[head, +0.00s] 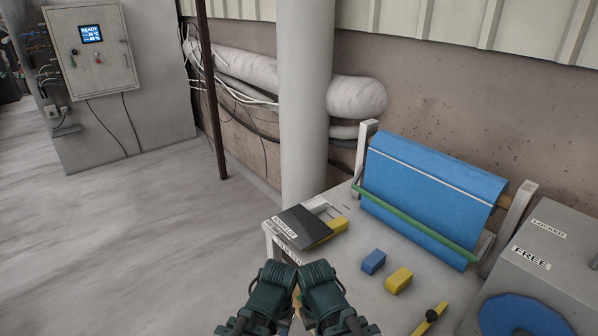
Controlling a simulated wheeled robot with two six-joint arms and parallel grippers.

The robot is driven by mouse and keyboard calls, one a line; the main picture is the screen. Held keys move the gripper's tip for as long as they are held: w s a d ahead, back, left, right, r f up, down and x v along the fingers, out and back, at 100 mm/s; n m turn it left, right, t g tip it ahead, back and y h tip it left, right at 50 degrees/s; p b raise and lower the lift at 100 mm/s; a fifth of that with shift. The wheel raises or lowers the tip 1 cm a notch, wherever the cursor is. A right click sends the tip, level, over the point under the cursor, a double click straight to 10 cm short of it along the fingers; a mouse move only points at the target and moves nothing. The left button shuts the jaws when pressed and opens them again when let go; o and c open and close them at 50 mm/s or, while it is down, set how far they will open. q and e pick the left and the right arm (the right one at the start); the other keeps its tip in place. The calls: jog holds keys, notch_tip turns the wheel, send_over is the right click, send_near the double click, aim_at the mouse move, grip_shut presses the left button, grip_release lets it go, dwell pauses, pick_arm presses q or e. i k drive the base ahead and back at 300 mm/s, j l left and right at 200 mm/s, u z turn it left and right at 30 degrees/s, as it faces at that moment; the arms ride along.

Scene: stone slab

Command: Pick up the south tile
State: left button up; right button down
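I see no tile clearly marked south. A blue block (373,262) and a yellow block (399,280) lie close together on the light table, right of my grippers. My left gripper (277,272) and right gripper (317,271) are side by side at the bottom centre, near the table's front left corner. I see their dark green backs. Their fingertips are mostly hidden, so I cannot tell whether they are open or shut, or whether they hold anything. Something yellow shows partly between them.
A dark-lidded box (318,232) with a label and a yellow piece (338,224) sits behind my grippers. A blue roll (430,190) on a stand is at the back. A grey box (545,268) marked FREE and a yellow-black tool (432,316) are at right. A pillar (305,100) rises behind.

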aim_at(301, 228)
jog(key=i+j+z, duration=0.2)
jog(key=j, duration=0.2)
jog(key=j+z, duration=0.15)
jog(key=j, duration=0.25)
jog(key=i+j+z, duration=0.2)
jog(key=j, duration=0.25)
jog(key=k, duration=0.1)
